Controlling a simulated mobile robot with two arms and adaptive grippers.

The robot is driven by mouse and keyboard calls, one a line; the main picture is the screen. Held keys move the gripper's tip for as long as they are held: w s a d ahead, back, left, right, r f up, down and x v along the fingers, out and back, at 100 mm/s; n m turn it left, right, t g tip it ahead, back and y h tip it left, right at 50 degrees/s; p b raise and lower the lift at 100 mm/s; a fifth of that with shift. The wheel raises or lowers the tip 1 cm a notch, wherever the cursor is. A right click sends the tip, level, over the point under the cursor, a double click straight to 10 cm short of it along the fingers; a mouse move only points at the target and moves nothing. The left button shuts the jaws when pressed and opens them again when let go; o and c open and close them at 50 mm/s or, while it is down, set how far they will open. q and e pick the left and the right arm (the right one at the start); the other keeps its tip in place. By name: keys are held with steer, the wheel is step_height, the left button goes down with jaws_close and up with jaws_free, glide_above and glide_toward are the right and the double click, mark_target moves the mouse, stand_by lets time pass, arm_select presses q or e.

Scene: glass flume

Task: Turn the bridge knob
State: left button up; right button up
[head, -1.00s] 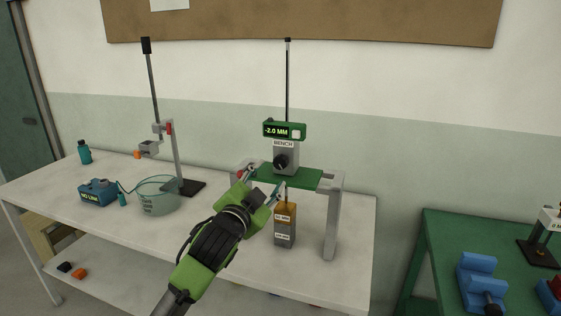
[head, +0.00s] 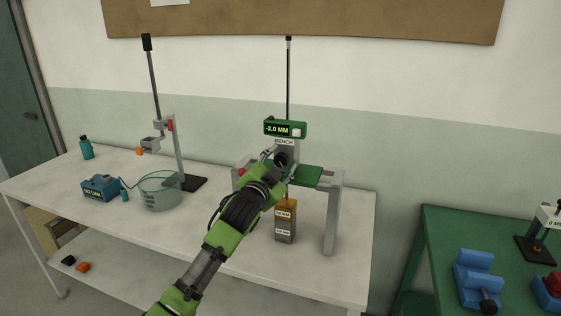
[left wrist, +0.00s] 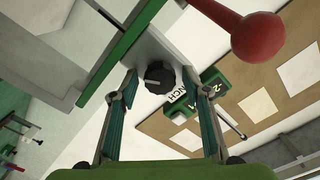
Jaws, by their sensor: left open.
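The black bridge knob (left wrist: 159,76) sits on the front of a grey block labelled BENCH. In the left wrist view it lies between my fingers' lines, just past the tips, with a pale line on its face. In the head view the knob (head: 282,158) shows just beyond my left gripper (head: 272,163), which partly covers the block. The left gripper (left wrist: 162,92) is open and empty, its fingers on either side of the knob's direction; I cannot tell if it touches. The green bridge (head: 312,176) spans two grey legs. My right gripper is not in view.
A green display (head: 285,128) reading -2.0 MM tops the block. A red ball (left wrist: 258,40) is close to the right finger in the wrist view. A labelled brown-grey block (head: 285,222) hangs below the bridge. A beaker (head: 160,193) and stand are to the left.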

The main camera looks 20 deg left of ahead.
arm_select(q)
steer(key=c, duration=1.1)
steer(key=shift+n, duration=0.4)
steer(key=n+p, duration=0.1)
steer(key=n, duration=0.3)
steer(key=shift+n+p, duration=0.3)
steer(key=shift+n, duration=0.1)
steer(key=n+p, duration=0.2)
steer(key=n, duration=0.3)
steer(key=shift+a+r, duration=0.1)
steer(key=shift+a, duration=0.05)
steer(key=n+p, duration=0.3)
steer(key=n, duration=0.3)
steer(key=shift+a+n, duration=0.1)
steer(key=shift+n, duration=0.3)
steer(key=n+p, duration=0.1)
steer(key=n, duration=0.4)
steer(key=shift+f+p, duration=0.2)
steer(key=shift+p, duration=0.2)
steer(key=shift+n, duration=0.3)
